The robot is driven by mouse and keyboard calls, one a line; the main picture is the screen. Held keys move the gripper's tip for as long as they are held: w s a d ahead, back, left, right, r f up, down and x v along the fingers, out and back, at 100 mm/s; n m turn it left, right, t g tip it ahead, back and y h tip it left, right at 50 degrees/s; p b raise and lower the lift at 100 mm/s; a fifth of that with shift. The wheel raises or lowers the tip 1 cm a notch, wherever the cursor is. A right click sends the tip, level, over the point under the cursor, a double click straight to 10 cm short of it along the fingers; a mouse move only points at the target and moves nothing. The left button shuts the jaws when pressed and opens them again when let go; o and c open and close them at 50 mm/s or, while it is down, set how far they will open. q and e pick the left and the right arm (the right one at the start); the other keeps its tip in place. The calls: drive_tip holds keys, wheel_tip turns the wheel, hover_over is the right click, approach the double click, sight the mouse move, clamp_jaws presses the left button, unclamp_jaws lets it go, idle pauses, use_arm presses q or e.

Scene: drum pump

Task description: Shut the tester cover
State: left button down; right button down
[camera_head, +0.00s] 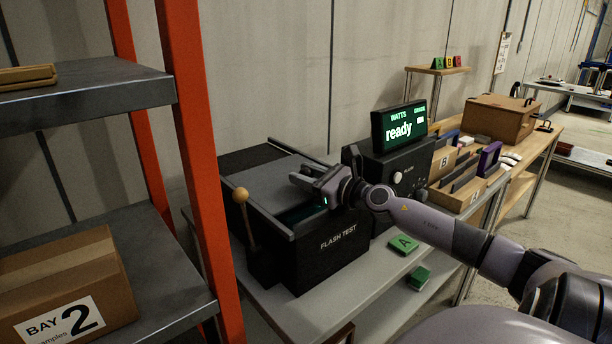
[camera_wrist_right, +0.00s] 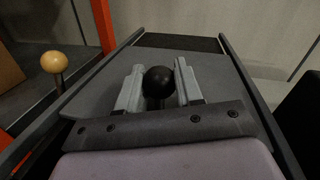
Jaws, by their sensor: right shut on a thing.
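The flash tester (camera_head: 338,246) is a black box marked "FLASH TEST" on the bench. Its cover (camera_head: 262,186) is a flat grey plate lying between two side rails on top; it also fills much of the right wrist view (camera_wrist_right: 215,68). A dark opening (camera_head: 296,214) shows at the near end of the top, partly behind my gripper. My right gripper (camera_head: 306,178) is over the cover. In the right wrist view its fingers (camera_wrist_right: 158,88) stand either side of a round black knob (camera_wrist_right: 158,80) and are shut on it. My left gripper is not in view.
A lever with a wooden ball (camera_head: 240,195) stands at the tester's left side. A display reading "ready" (camera_head: 399,128) is to the right. Green blocks (camera_head: 404,244) lie on the bench (camera_head: 372,289) in front. An orange-posted shelf (camera_head: 196,150) stands close on the left.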

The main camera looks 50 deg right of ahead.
drive_tip(key=shift+s, duration=0.15)
drive_tip(key=c, duration=0.8)
unclamp_jaws()
drive_tip(key=shift+s+d+f, duration=0.1)
drive_tip(key=shift+s+f, duration=0.05)
drive_tip(key=shift+s, duration=0.9)
drive_tip(key=shift+s+d+b, duration=0.2)
drive_tip(key=shift+s+b, duration=0.15)
drive_tip(key=shift+s, duration=2.1)
